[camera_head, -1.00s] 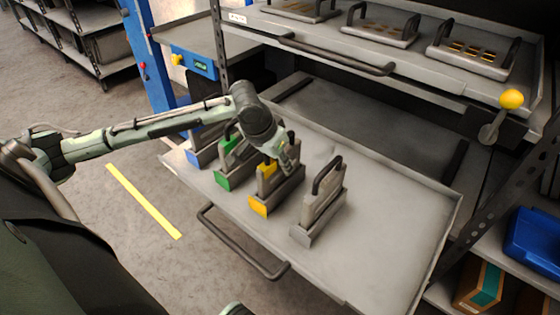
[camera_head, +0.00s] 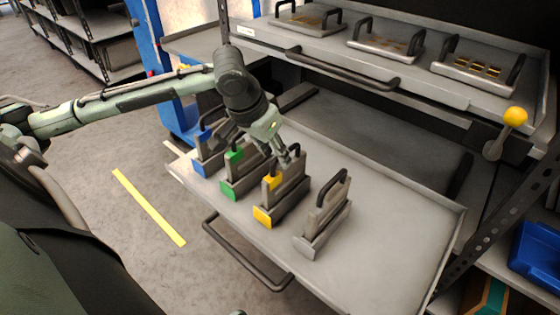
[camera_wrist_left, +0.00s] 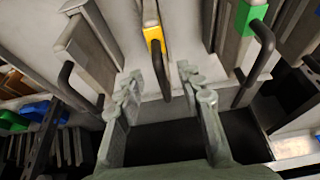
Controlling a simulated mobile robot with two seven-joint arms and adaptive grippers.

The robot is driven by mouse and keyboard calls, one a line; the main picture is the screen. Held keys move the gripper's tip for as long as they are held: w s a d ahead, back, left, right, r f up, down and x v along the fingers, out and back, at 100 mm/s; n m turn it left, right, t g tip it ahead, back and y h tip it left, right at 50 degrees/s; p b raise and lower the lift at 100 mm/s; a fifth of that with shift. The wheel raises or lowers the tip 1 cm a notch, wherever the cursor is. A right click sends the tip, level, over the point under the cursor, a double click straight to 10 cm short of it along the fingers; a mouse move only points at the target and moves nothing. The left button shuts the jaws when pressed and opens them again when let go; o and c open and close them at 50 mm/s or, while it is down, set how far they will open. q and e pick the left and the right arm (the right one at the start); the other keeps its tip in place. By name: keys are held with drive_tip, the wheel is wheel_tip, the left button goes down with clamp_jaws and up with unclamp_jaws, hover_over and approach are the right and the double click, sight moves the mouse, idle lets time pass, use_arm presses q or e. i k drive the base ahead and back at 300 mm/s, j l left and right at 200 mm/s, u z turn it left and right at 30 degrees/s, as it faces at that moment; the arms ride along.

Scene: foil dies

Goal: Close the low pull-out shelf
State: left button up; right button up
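The low pull-out shelf (camera_head: 400,245) is pulled out from the rack, with its dark bar handle (camera_head: 245,258) along the front edge. On it stand upright dies with dark handles: blue-marked (camera_head: 205,155), green-marked (camera_head: 235,180), yellow-marked (camera_head: 285,195) and plain grey (camera_head: 323,222). My left gripper (camera_head: 283,152) is over the shelf, by the top of the yellow-marked die. The left wrist view shows its fingers (camera_wrist_left: 165,100) spread and empty, with the yellow-marked die's handle (camera_wrist_left: 160,70) just ahead, between them in the picture. My right gripper is not seen.
Above, an upper shelf (camera_head: 400,75) holds several flat dies and has its own bar handle. A yellow-knobbed lever (camera_head: 514,118) is at the rack's right side. A blue bin (camera_head: 537,250) sits at the lower right. The shelf's right part is bare.

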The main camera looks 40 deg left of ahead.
sight(387, 250)
drive_tip(key=k, duration=1)
